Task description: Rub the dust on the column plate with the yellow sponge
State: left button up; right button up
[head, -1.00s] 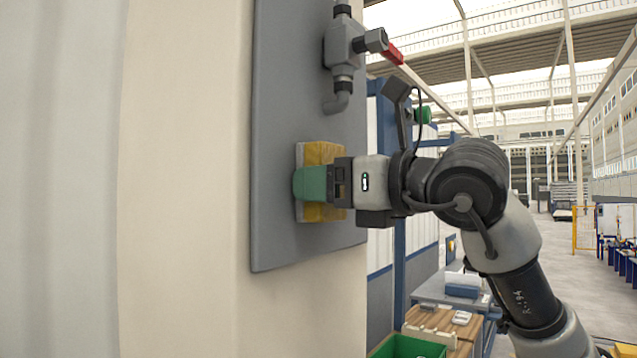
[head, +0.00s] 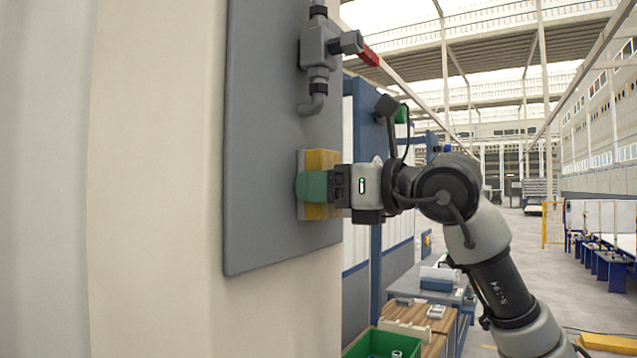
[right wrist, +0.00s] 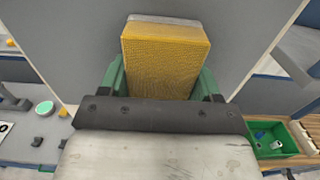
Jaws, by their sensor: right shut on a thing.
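The yellow sponge (head: 322,160) has a pale face turned to the grey column plate (head: 262,170) and appears to be against it, near the plate's right edge. My right gripper (head: 312,187), with green fingers, is shut on the sponge and holds it from the right side. In the right wrist view, the sponge (right wrist: 165,62) sits between the green fingers, with the grey plate (right wrist: 60,35) behind it. I cannot make out any dust on the plate; the patch under the sponge is hidden. My left gripper is not in view.
A grey valve with a pipe and red handle (head: 318,45) sticks out of the plate above the sponge. The cream column (head: 150,180) lies left of the plate. A green bin (head: 385,343) and a workbench (head: 440,290) stand low behind my right arm.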

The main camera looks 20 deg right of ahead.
aim_at(283, 187)
jog(key=shift+w+d, duration=0.6)
jog(key=shift+d, duration=0.1)
jog(key=shift+w+d+f+p, duration=0.15)
jog(key=shift+w+d+p, duration=0.2)
jog(key=shift+d, duration=0.1)
jog(key=shift+s+a+b, duration=0.4)
jog(key=shift+s+a, duration=0.4)
jog(key=shift+a, duration=0.2)
jog(key=shift+s+a+b, duration=0.35)
jog(key=shift+s+a, duration=0.4)
jog(key=shift+a, duration=0.25)
jog(key=shift+s+a+b, duration=0.65)
jog(key=shift+s+a, duration=0.45)
jog(key=shift+a, duration=0.3)
jog(key=shift+s+a, duration=0.1)
